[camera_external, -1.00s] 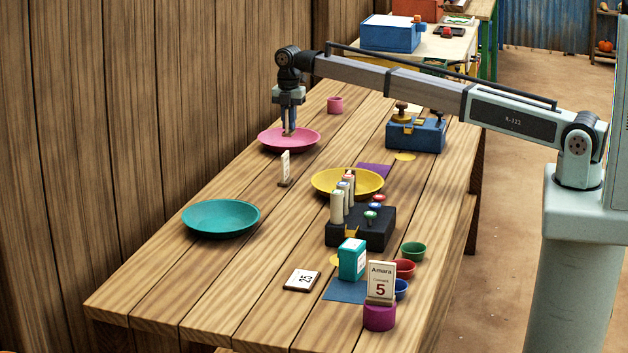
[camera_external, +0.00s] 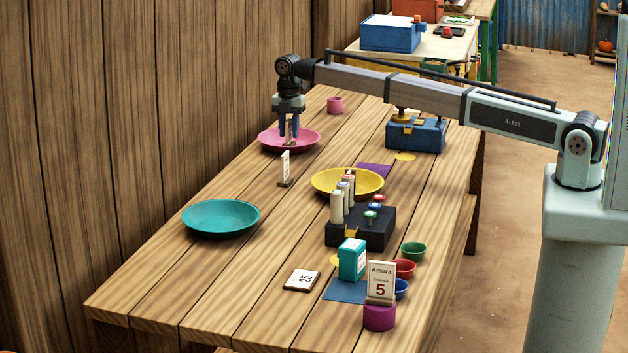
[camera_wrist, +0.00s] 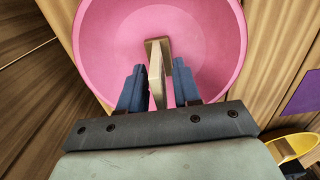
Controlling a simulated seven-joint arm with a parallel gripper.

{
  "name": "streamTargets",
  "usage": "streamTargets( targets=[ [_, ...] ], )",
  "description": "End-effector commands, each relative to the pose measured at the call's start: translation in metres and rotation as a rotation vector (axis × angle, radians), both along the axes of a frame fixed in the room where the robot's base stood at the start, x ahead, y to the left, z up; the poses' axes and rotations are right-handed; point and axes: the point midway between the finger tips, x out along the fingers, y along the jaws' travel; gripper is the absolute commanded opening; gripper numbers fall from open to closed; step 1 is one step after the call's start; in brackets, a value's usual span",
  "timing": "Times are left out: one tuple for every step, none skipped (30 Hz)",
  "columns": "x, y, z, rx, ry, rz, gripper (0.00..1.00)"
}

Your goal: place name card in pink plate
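A small card on a wooden foot stands upright in the pink plate (camera_external: 267,143), and it shows in the wrist view as a pale card (camera_wrist: 157,75) seen from above. My gripper (camera_external: 289,133) is over the pink plate with its fingers low around the card. In the wrist view my gripper (camera_wrist: 160,88) is open, with a finger on each side of the card and gaps between. The card's face cannot be read. Another card (camera_external: 285,167) stands on the table in front of the plate. A card reading "Amara 5" (camera_external: 381,282) stands on a magenta pot.
A teal plate (camera_external: 221,218) and a yellow plate (camera_external: 322,190) stand nearer the camera. A black block with pegs (camera_external: 362,232), a teal box (camera_external: 353,260) and a blue box (camera_external: 415,137) are to the right. The wooden wall is close on the left.

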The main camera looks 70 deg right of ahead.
Motion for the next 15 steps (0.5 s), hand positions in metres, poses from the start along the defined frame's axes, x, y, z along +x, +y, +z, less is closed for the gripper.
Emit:
streamTargets(
  targets=[
    [0.0, 0.0, 0.0, 0.0, 0.0, 0.0, 0.37],
    [0.0, 0.0, 0.0, 0.0, 0.0, 0.0, 0.4],
    [0.0, 0.0, 0.0, 0.0, 0.0, 0.0, 0.42],
    [0.0, 0.0, 0.0, 0.0, 0.0, 0.0, 0.42],
    [0.0001, 0.0, 0.0, 0.0, 0.0, 0.0, 0.42],
    [0.0001, 0.0, 0.0, 0.0, 0.0, 0.0, 0.42],
    [0.0001, 0.0, 0.0, 0.0, 0.0, 0.0, 0.42],
    [0.0001, 0.0, 0.0, 0.0, 0.0, 0.0, 0.42],
    [0.0, 0.0, 0.0, 0.0, 0.0, 0.0, 0.42],
    [0.0, 0.0, 0.0, 0.0, 0.0, 0.0, 0.42],
    [0.0, 0.0, 0.0001, 0.0, 0.0, 0.0, 0.42],
    [0.0, 0.0, 0.0001, 0.0, 0.0, 0.0, 0.42],
    [0.0, 0.0001, 0.0001, 0.0, 0.0, 0.0, 0.42],
    [0.0, 0.0001, 0.0001, 0.0, 0.0, 0.0, 0.42],
    [0.0, 0.0, 0.0001, 0.0, 0.0, 0.0, 0.42]
  ],
)
